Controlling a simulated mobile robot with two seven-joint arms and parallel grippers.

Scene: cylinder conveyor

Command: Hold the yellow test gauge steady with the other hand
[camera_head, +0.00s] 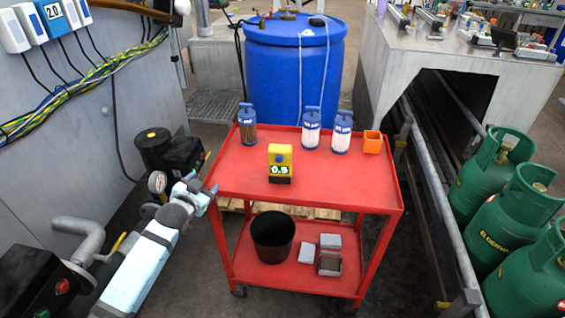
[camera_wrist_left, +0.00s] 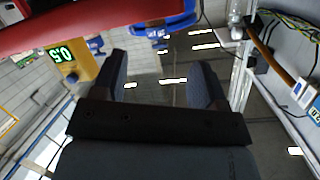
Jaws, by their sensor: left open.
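The yellow test gauge (camera_head: 280,155) stands upright on the red cart's top shelf, its dark display lit with green digits. It also shows, inverted, at the left of the left wrist view (camera_wrist_left: 84,67). My left gripper (camera_head: 205,186) is beside the cart's left edge in the head view, well to the left of the gauge and apart from it. In the left wrist view its two dark fingers (camera_wrist_left: 160,78) are spread with nothing between them. My right gripper is in neither view.
Green gas bottles (camera_head: 500,215) stand right. The shelf around the gauge is clear.

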